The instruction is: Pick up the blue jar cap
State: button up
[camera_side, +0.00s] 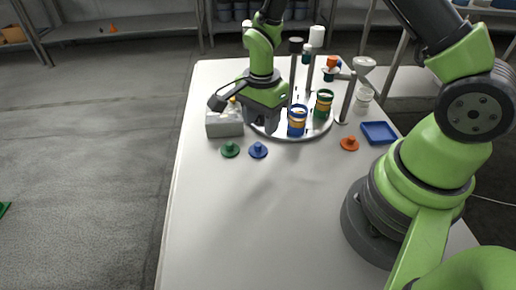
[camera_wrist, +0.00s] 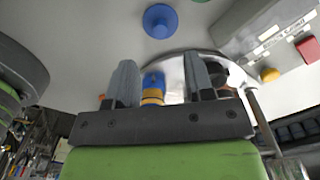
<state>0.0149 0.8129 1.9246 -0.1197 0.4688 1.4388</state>
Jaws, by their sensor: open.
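The blue jar cap (camera_side: 258,150) lies on the white table between the green cap and the front of the round tray. It is a round disc with a knob, and it also shows at the top of the wrist view (camera_wrist: 160,20). My gripper (camera_side: 262,125) is open and empty, above and a little behind the blue cap, apart from it. In the wrist view its two grey fingers (camera_wrist: 160,80) are spread, with a blue jar (camera_wrist: 153,86) with an orange band visible beyond the gap. That jar (camera_side: 297,121) stands on the tray in the side view.
A green cap (camera_side: 230,149) lies left of the blue one, and an orange cap (camera_side: 349,143) lies to the right. A grey control box (camera_side: 224,123) stands close behind. A green jar (camera_side: 323,104), posts and a blue square tray (camera_side: 379,132) stand rightward. The table front is clear.

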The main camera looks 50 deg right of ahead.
aim_at(258, 144)
jog(key=shift+w+a+f, duration=0.1)
jog(key=shift+a+f, duration=0.15)
jog(key=shift+f, duration=1.3)
jog(key=shift+a+f, duration=0.2)
jog(key=shift+f, duration=1.3)
grip_shut()
